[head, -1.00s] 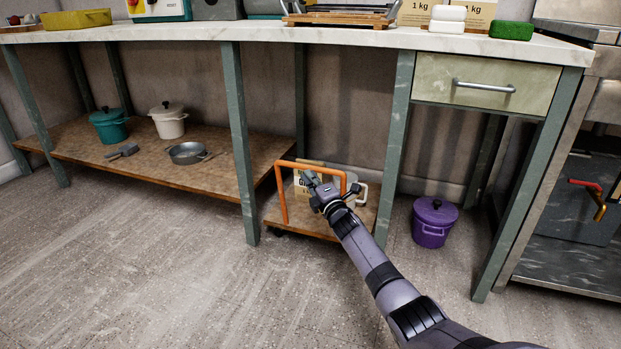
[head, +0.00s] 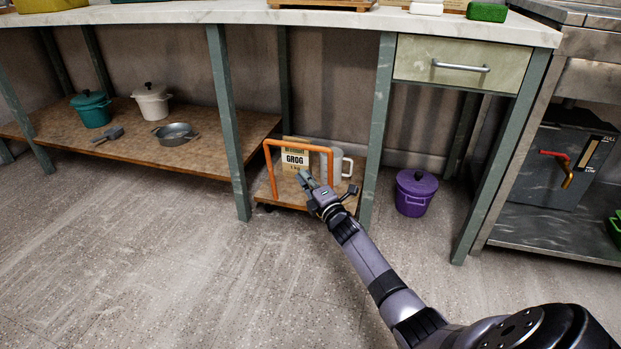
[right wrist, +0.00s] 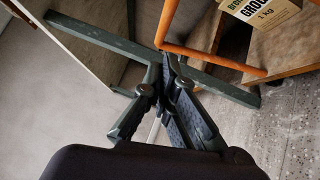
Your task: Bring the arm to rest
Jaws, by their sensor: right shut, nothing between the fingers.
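My right arm reaches from the lower right of the head view toward a low wheeled cart. My right gripper (head: 305,180) is shut and empty, in front of the cart's orange handle (head: 298,145). In the right wrist view the shut fingers (right wrist: 168,65) show close in front of the orange handle (right wrist: 205,55) by line of sight; I cannot tell whether they touch it. A box labelled GROG (head: 295,158) stands on the cart, and it also shows in the right wrist view (right wrist: 262,12). My left gripper is not in view.
A workbench (head: 330,18) spans the back, with green legs and a drawer (head: 456,66). Its lower shelf (head: 190,158) holds a teal pot (head: 92,110), a cream pot (head: 152,104) and a grey pan (head: 175,134). A purple pot (head: 415,193) stands on the floor. The front floor is clear.

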